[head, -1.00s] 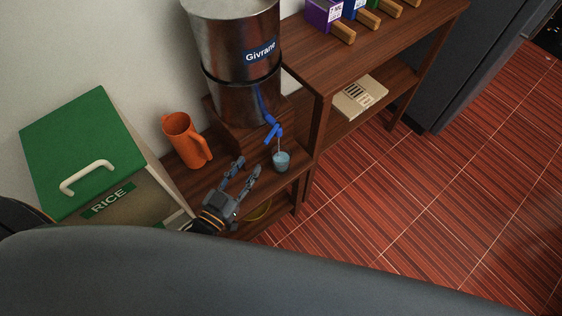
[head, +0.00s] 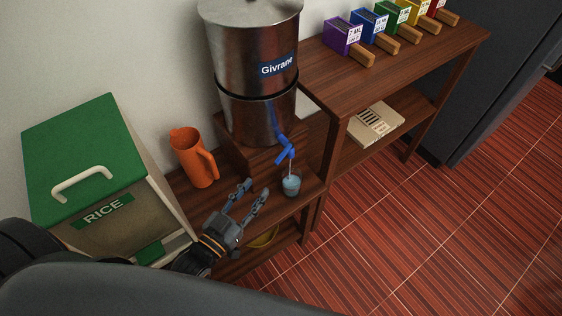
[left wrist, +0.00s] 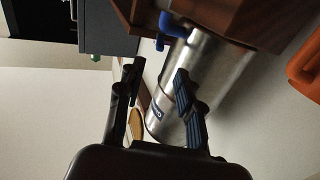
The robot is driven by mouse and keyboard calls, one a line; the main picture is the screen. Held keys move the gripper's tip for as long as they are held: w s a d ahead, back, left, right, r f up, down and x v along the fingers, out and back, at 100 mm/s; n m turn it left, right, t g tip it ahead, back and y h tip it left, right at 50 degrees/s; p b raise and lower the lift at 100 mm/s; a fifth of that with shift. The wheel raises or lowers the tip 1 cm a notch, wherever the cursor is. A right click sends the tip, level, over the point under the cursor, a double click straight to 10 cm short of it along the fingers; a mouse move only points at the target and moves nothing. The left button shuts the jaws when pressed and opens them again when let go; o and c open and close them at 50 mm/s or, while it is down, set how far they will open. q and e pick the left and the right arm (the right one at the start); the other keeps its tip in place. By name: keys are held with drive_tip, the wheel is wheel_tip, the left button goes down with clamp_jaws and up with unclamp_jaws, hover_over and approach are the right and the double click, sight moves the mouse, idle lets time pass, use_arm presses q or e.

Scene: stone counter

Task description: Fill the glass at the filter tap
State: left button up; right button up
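The small glass (head: 291,186) stands upright on the wooden shelf under the blue filter tap (head: 286,149). A thin pale stream runs from the tap into the glass, and bluish contents show inside; the exact level is too small to tell. The tap is on the metal Givrane filter (head: 250,75). My left gripper (head: 256,188) is open and empty, its fingers just left of the glass and apart from it. In the left wrist view the open fingers (left wrist: 158,85) show with the filter (left wrist: 195,75) and blue tap (left wrist: 174,25) beyond; I cannot make out the glass there. My right gripper is not in view.
An orange pitcher (head: 194,158) stands left of the filter. A green-lidded rice bin (head: 90,165) is close to my left arm. Coloured boxes with wooden handles (head: 388,33) line the upper shelf at right. Open tiled floor (head: 440,225) lies right of the shelf.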

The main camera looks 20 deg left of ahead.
sight(276, 164)
use_arm(q)
drive_tip(key=b+x, duration=0.3)
drive_tip(key=x, duration=0.8)
drive_tip(key=shift+w+f+b, duration=0.15)
drive_tip(key=shift+b, duration=0.15)
drive_tip(key=shift+w+d, duration=0.25)
drive_tip(key=shift+w, duration=0.4)
clamp_jaws()
